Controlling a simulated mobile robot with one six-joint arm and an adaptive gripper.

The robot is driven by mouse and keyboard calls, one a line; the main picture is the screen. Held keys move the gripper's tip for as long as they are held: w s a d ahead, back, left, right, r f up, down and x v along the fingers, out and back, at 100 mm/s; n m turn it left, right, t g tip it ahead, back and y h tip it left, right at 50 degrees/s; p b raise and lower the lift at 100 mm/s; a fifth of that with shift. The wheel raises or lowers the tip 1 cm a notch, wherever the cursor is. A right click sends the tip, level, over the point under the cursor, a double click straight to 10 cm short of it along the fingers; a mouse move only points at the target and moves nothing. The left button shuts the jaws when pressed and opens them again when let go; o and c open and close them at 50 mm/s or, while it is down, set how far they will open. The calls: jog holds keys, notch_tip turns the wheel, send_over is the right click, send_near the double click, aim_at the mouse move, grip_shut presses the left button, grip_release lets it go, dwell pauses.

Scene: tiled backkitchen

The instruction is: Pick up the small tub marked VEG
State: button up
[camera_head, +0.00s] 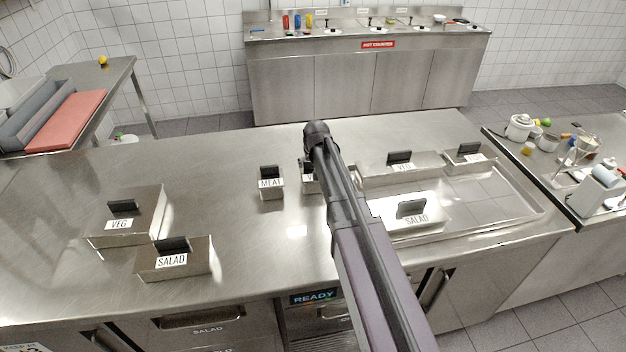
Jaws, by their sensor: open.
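A small metal tub (309,187) with a dark handle stands on the steel counter, right of the small MEAT tub (271,190). My arm covers much of it, and only a "V" of its label shows. A larger tub marked VEG (146,232) stands at the left of the counter. Another tub marked VEG (375,177) stands at the back of the sunken tray on the right. My arm reaches up across the middle of the view. I cannot make out my gripper's fingers.
A SALAD tub (195,265) stands front left, and another SALAD tub (430,220) is on the tray (505,195). A further small tub (470,166) is at the tray's back right. The counter (225,165) left of the MEAT tub is clear.

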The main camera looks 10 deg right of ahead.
jog(key=c, duration=1)
jog(key=shift+r, duration=0.1)
notch_tip(320, 180, up, 3)
jog(key=p, duration=0.3)
jog(key=s, duration=0.5)
jog(key=s+r+p, duration=0.1)
jog(key=s, duration=0.4)
jog(key=s+p, duration=0.1)
jog(key=s, duration=0.5)
jog(key=shift+a+r, duration=0.25)
jog(key=shift+r, duration=0.15)
